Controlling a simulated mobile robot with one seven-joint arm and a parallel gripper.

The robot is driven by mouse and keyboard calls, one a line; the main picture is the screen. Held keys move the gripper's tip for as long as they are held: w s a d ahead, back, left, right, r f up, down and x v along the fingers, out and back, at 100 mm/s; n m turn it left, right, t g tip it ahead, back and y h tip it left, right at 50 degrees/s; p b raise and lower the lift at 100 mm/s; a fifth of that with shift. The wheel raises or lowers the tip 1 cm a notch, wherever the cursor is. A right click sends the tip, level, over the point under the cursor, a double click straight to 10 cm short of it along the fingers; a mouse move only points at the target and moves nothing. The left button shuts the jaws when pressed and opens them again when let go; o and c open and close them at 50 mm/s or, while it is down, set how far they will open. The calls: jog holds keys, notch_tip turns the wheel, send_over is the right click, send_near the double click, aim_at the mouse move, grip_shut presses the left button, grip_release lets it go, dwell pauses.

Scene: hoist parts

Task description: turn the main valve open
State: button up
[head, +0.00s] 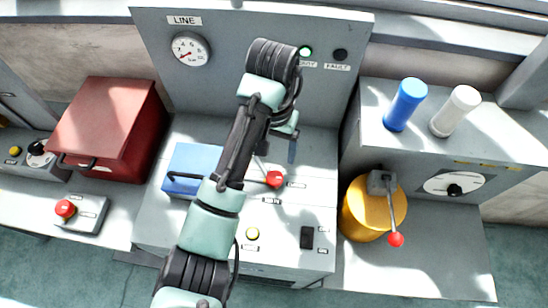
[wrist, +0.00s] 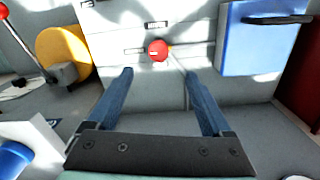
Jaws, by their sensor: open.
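Two levers with red balls are in view, and I cannot read which is the main valve. One red ball (head: 274,179) stands on the middle console, with a thin rod partly hidden behind my arm. It also shows in the wrist view (wrist: 158,50), just beyond the fingertips and roughly between them. The other lever (head: 396,239) hangs from a grey block on the yellow drum (head: 366,212), right of the console. My gripper (wrist: 158,73) is open with nothing between its blue fingers. In the head view, one finger (head: 292,151) shows above and right of the console's red ball.
A blue box (head: 192,168) with a dark handle sits left of my arm, and a red box (head: 106,128) further left. A blue cylinder (head: 405,104) and a white cylinder (head: 455,110) stand on the right ledge. A gauge (head: 187,49) is on the back panel.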

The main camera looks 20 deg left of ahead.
aim_at(274, 178)
notch_tip(274, 178, down, 13)
jog(key=b, duration=0.3)
jog(key=shift+d+r+b, duration=0.1)
jog(key=shift+r+b, duration=0.05)
jog(key=shift+b, duration=0.15)
grip_shut()
